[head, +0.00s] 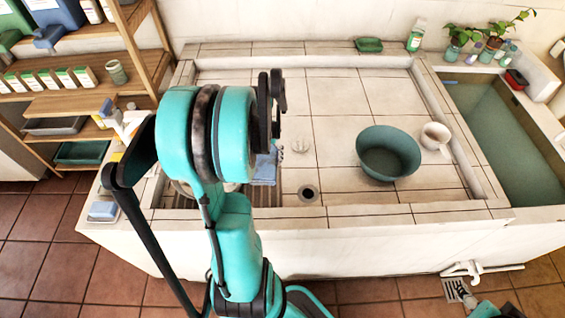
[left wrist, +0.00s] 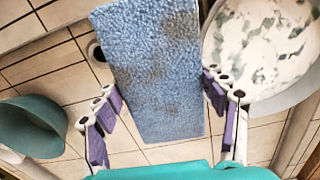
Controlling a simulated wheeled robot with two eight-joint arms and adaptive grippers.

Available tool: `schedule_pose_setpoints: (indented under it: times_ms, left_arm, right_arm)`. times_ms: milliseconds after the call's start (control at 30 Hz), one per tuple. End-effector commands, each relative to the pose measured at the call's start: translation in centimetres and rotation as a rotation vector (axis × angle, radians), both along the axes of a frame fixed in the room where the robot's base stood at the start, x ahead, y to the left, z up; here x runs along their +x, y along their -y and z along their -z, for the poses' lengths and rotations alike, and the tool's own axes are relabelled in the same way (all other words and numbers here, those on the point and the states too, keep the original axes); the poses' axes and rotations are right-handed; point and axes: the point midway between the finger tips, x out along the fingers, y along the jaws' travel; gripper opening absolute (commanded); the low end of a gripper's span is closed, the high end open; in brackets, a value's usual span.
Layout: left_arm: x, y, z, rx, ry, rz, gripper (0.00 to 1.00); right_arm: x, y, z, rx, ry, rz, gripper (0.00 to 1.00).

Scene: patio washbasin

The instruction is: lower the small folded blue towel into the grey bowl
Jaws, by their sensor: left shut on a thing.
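The folded blue towel (left wrist: 155,70) is held between the purple-padded fingers of my left gripper (left wrist: 160,100), which is shut on it. In the head view part of the towel (head: 265,168) shows just right of my left arm, over the slatted part of the basin. A pale bowl with grey-green mottling (left wrist: 262,45), seemingly the grey bowl, lies to the right of the towel in the left wrist view. In the head view my arm hides most of that bowl. I cannot tell how high the towel is.
A teal bowl (head: 388,153) stands on the tiles at right, with a white mug (head: 434,137) beside it. A drain hole (head: 308,193) is near the front edge. A water trough (head: 505,125) is at far right. The back middle tiles are clear.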

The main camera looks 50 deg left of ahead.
Motion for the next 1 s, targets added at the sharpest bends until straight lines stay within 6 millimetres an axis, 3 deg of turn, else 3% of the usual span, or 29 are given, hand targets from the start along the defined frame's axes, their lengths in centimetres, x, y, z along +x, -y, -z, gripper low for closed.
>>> schedule_pose_setpoints:
  times_ms: [700, 1000]
  left_arm:
    - [-7.9, -12.5, 0.8, 0.000, 0.000, -0.004, 0.41]
    - [-9.5, -15.0, 1.1, 0.000, 0.000, -0.001, 0.41]
  right_arm:
    - [0.0, 0.0, 1.6, 0.000, 0.000, 0.000, 0.65]
    - [0.0, 0.0, 2.0, 0.000, 0.000, 0.000, 0.65]
